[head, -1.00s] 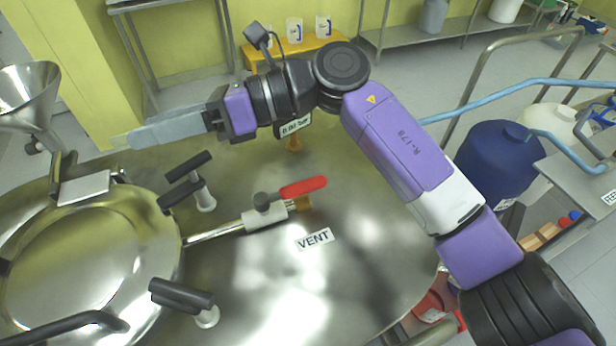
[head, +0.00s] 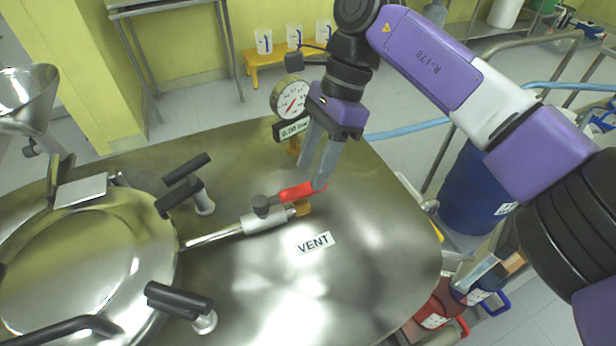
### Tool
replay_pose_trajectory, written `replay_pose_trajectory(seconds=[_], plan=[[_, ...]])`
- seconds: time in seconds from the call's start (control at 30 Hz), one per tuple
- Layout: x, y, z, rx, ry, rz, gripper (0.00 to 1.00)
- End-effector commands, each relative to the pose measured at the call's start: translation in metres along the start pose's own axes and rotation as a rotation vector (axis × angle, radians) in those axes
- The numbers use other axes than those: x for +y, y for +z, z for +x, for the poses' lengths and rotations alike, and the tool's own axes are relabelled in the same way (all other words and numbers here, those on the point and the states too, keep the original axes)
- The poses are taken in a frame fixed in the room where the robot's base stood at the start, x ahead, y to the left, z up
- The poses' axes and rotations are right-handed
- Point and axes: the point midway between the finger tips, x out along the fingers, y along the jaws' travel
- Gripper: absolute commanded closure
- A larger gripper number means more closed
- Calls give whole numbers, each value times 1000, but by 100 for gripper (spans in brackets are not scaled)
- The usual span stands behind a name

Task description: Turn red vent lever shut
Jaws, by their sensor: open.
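The red vent lever (head: 296,193) sits on a metal valve (head: 264,218) at the end of a thin pipe on the steel reactor lid. It points right, roughly along the pipe, beside the VENT label (head: 315,243). My gripper (head: 313,177) points down at the lever's right end, its two grey fingers apart. One fingertip overlaps the lever's outer end in the picture; I cannot tell whether it touches. The brass outlet (head: 303,208) shows just below the fingertips.
A pressure gauge (head: 290,97) with a sign stands behind my gripper. Black clamp handles (head: 186,184) and a round hatch (head: 88,262) lie to the left. A blue drum (head: 474,190) stands beyond the lid at right. The lid's front middle is clear.

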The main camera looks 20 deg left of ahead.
Motion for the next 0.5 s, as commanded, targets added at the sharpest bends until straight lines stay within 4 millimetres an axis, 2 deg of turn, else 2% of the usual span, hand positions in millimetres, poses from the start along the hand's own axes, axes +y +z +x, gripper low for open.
replay_pose_trajectory(seconds=[0.2,0.5], plan=[[0,0,26,-2,0,0,56],[0,0,33,-1,-2,1,56]])
